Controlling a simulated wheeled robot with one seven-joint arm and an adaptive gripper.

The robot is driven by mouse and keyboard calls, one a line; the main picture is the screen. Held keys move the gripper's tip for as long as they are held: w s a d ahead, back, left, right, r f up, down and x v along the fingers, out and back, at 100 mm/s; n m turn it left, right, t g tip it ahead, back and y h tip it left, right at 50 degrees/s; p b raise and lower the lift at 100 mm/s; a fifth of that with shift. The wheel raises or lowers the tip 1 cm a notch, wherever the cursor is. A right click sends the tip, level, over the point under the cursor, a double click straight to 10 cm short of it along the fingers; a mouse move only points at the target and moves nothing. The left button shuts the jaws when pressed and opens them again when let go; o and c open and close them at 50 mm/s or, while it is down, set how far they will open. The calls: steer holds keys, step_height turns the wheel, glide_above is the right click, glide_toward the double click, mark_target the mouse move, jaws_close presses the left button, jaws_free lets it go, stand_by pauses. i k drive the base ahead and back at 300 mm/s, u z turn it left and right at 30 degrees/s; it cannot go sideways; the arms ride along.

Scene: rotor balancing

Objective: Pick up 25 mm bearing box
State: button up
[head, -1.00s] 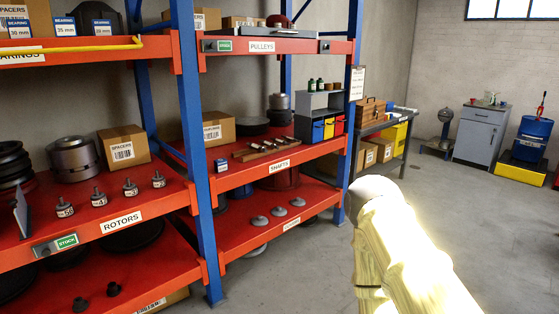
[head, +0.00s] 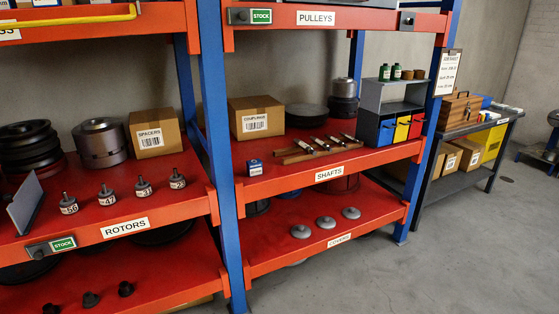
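A small blue and white box (head: 254,168) sits on the red middle shelf at the left end of the SHAFTS section, beside the blue upright. It looks like the bearing boxes, but its print is too small to read. The lower edges of other blue and white boxes (head: 46,3) show on the upper left shelf, cut off by the top of the picture, so their sizes cannot be read. My gripper is not in view.
Behind the small box stands a couplings carton (head: 256,118); to its right lie shafts on a wooden rack (head: 312,149). A blue upright (head: 219,135) stands to its left. A yellow bar (head: 75,18) runs along the upper left shelf. The floor (head: 440,255) at right is clear.

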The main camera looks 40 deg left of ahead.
mark_target(254, 167)
steer(key=u, duration=0.4)
steer(key=i, duration=0.95)
steer(key=u, duration=0.7)
